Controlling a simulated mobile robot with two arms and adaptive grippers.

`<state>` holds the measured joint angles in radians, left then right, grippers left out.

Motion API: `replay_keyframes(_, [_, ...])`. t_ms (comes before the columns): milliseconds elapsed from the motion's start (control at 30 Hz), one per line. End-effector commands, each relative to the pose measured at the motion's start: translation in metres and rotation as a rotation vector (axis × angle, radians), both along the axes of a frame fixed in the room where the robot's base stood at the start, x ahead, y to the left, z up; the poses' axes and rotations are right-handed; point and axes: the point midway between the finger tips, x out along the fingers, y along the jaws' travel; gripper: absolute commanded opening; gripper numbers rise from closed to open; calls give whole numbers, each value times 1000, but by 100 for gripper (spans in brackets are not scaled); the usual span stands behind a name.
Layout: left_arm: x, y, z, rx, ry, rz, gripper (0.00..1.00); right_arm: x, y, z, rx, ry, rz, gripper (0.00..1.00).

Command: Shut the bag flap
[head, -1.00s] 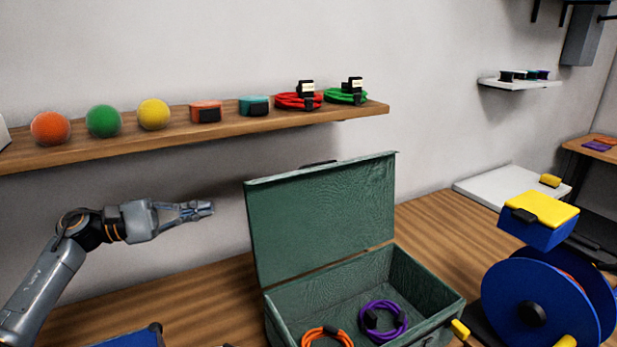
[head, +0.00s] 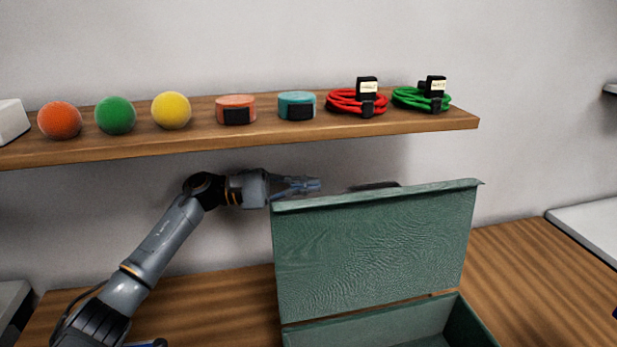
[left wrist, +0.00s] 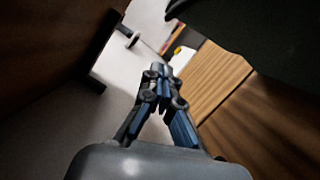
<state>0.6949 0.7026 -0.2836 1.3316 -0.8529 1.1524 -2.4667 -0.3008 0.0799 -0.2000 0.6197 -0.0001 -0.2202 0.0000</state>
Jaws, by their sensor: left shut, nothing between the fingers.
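The green bag (head: 467,325) stands on the wooden bench with its flap (head: 375,250) raised upright at the back. A dark handle (head: 374,186) shows just behind the flap's top edge. My left gripper (head: 318,185) is behind the flap near its upper left corner, with its fingers pointing right. I cannot tell whether the gripper touches the flap. My right gripper is not in view.
A wooden shelf (head: 250,140) runs above the gripper, holding balls, tape rolls, a red cable coil (head: 356,101) and a green cable coil (head: 421,98). The wall is close behind. A white panel (head: 590,230) lies at right.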

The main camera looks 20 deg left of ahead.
Motion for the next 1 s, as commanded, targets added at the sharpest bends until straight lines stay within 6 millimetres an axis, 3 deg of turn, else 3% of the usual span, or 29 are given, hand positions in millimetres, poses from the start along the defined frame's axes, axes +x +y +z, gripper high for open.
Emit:
replay_keyframes(33, [3,-12,8,-3,1,-5,0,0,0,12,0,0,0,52])
replay_keyframes(300, [22,-66,13,-1,0,-3,0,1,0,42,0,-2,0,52])
replay_keyframes(600, [-6,-79,21,0,1,-1,0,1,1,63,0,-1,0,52])
replay_keyframes(1000, [-9,-81,20,0,1,0,0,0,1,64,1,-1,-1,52])
